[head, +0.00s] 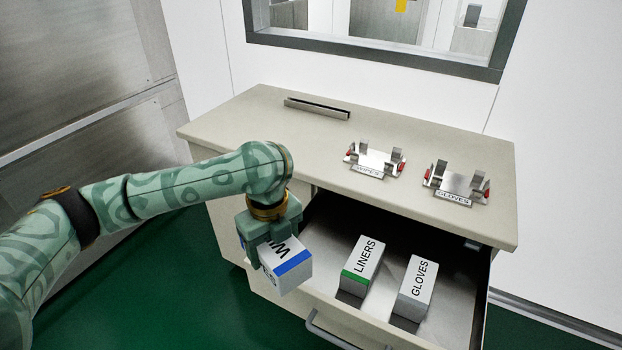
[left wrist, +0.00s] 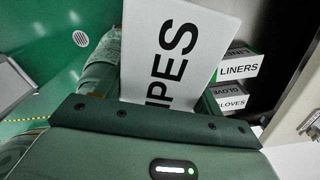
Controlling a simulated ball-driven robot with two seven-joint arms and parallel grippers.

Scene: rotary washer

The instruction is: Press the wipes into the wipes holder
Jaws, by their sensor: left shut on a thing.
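My left gripper (head: 268,240) is shut on the wipes box (head: 292,268), a white box with a blue stripe. It holds the box tilted, in front of the cabinet at the left end of the open drawer. In the left wrist view the box (left wrist: 180,50) fills the upper middle, with "IPES" readable and the rest hidden. The wipes holder (head: 374,163), a metal bracket with upright tabs, red parts and a "WIPES" label, sits on the countertop. It is empty and apart from the box. My right gripper is not in view.
The open drawer (head: 388,292) holds a liners box (head: 362,266) and a gloves box (head: 414,288). A gloves holder (head: 456,186) stands right of the wipes holder. A metal rail (head: 317,108) lies at the counter's back. The left part of the countertop (head: 230,125) is clear.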

